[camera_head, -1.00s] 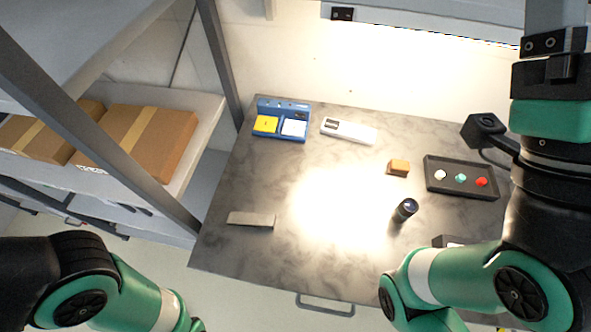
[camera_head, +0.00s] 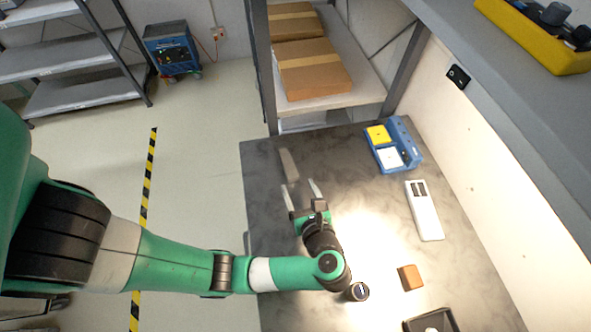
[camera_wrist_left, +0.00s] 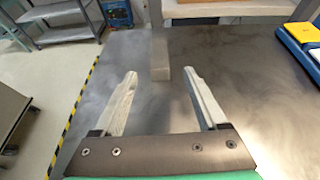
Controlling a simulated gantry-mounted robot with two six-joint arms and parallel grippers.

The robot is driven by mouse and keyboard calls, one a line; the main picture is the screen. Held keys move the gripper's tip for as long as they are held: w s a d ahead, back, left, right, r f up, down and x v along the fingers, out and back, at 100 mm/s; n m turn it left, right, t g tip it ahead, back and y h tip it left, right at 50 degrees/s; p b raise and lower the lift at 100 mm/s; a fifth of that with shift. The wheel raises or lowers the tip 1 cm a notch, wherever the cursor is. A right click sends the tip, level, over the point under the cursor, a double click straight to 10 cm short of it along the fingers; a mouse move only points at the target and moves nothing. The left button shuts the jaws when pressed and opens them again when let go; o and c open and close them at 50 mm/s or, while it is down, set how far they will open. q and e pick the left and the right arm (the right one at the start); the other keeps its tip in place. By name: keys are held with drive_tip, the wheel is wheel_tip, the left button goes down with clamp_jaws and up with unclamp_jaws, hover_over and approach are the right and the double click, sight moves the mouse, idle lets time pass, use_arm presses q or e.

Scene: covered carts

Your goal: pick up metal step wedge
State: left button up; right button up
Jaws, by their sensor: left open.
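The metal step wedge (camera_head: 289,164) is a grey bar lying flat on the dark table near its far left corner in the head view. It also shows in the left wrist view (camera_wrist_left: 159,56), straight ahead and lengthwise between the fingers' directions. My left gripper (camera_head: 300,188) is open and empty. Its fingertips (camera_wrist_left: 159,75) point at the near end of the wedge, one to each side, and do not touch it. How high the fingers are above the table is hard to tell. My right gripper is not in view.
On the table (camera_head: 262,215) are a blue holder (camera_head: 413,152) with yellow and white pads, a white device (camera_head: 424,210), an orange-brown block (camera_head: 410,277), a black cylinder (camera_head: 358,291) beside my left arm and a black tray (camera_head: 431,321). A shelf (camera_head: 357,88) with boxes stands beyond. Around the wedge is clear.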

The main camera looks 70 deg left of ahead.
sight(291, 170)
use_arm(q)
drive_tip(key=x, duration=0.5)
drive_tip(key=shift+a+f+b, duration=0.2)
drive_tip(key=shift+b, duration=0.1)
drive_tip(key=x, duration=0.4)
drive_tip(key=shift+a+f+b, duration=0.1)
drive_tip(key=shift+a+b, duration=0.2)
drive_tip(key=shift+b, duration=0.05)
clamp_jaws()
